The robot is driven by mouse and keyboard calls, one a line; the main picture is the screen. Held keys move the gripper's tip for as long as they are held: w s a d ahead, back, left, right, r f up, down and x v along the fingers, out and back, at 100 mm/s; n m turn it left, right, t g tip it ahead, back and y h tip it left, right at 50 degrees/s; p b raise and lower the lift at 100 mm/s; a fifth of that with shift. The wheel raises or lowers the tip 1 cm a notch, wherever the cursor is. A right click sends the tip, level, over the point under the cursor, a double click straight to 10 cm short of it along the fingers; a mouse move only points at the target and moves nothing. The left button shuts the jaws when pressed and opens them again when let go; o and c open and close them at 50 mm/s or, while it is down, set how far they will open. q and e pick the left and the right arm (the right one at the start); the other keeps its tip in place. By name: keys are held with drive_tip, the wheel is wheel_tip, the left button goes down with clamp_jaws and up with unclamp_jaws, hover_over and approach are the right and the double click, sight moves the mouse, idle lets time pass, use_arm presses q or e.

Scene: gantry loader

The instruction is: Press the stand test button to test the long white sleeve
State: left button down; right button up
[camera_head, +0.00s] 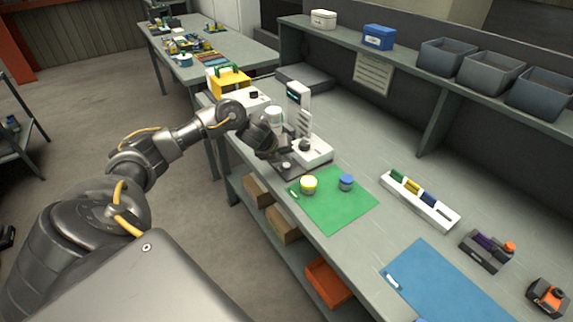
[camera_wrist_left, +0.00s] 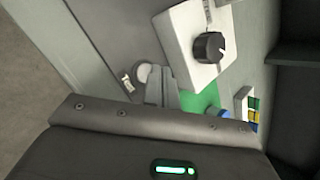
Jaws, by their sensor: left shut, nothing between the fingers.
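The test stand (camera_head: 299,97) is white, with an upright column, a black knob (camera_head: 304,145) and a dark base plate. The knob also shows in the wrist view (camera_wrist_left: 209,47). A pale round button (camera_head: 287,166) sits low at the stand's front; a pale disc, apparently this button (camera_wrist_left: 144,73), lies beside my fingertips in the wrist view. My left gripper (camera_head: 284,152) is shut and empty over the base plate; its fingers (camera_wrist_left: 161,88) also show in the wrist view. Whether they touch the button, I cannot tell. A white cylinder (camera_head: 273,115), possibly the long sleeve, is partly hidden behind my gripper.
A green mat (camera_head: 335,213) holds a yellow-ringed jar (camera_head: 308,184) and a blue-topped jar (camera_head: 346,182). A white rack (camera_head: 420,202), a blue mat (camera_head: 440,285) and a dark holder (camera_head: 487,250) lie to the right. Grey bins (camera_head: 490,75) stand on the shelf.

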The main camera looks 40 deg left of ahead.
sight(285, 166)
use_arm(q)
drive_tip(key=shift+r+p, duration=2.25)
drive_tip(key=shift+r, duration=0.35)
drive_tip(key=shift+f, duration=0.1)
